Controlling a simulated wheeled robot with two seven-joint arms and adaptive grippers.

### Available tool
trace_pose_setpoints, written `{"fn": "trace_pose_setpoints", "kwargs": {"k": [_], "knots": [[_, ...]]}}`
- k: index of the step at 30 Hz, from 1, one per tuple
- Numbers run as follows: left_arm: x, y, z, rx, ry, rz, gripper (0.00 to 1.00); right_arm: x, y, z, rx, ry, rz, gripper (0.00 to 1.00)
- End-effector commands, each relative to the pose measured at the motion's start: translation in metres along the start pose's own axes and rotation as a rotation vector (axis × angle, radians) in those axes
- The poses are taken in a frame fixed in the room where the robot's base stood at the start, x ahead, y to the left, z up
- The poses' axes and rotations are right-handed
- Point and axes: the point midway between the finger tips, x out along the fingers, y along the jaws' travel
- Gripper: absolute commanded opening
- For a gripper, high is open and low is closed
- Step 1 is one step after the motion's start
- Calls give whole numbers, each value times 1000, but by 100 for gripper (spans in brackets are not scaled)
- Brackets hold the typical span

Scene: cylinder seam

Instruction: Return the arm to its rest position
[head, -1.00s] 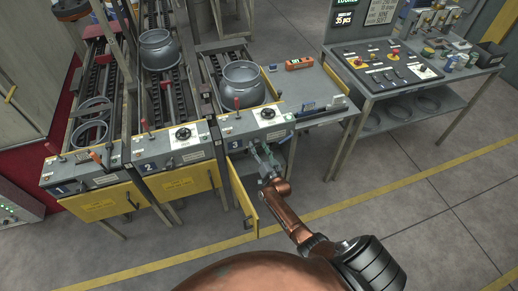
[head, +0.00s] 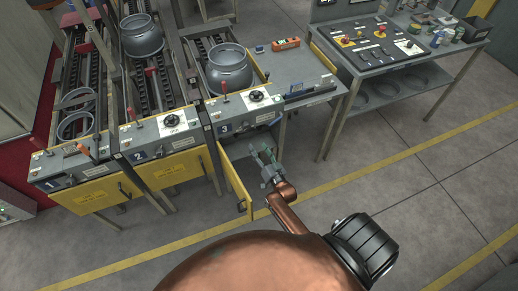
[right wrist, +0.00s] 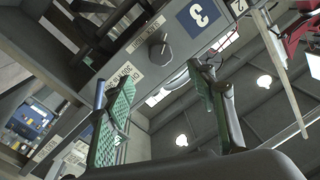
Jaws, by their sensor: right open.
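My right gripper (head: 263,157) is open, with green pads on its fingers and nothing visible between them. In the head view it is in front of and below the number 3 control panel (head: 245,123), to the right of the open yellow door (head: 235,182). In the right wrist view the two fingers (right wrist: 162,105) stand apart, with the "3" label and a black knob of the panel beyond them. My copper-coloured right forearm (head: 287,213) reaches forward from the bottom of the head view. My left gripper is not in view.
Yellow doors under panels 1 (head: 98,194) and 2 (head: 172,168) look shut. Grey pots stand on conveyor lanes 2 (head: 142,36) and 3 (head: 229,68). A side table (head: 300,72) and a control desk (head: 375,58) stand to the right. The floor (head: 400,170) at right is clear.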

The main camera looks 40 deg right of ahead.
Motion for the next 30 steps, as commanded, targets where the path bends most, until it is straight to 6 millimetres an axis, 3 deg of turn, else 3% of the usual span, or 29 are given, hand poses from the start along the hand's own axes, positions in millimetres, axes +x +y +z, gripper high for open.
{"fn": "trace_pose_setpoints", "kwargs": {"k": [12,16,20,23,30], "knots": [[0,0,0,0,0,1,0,0,0,1,0,-1,0,51],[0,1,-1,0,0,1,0,-8,7,22,-18,-48,13,51],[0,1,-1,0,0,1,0,-36,28,80,-72,-183,46,51],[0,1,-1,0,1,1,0,-72,49,138,-130,-330,75,51],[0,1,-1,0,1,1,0,-190,99,261,-271,-686,126,51]]}}
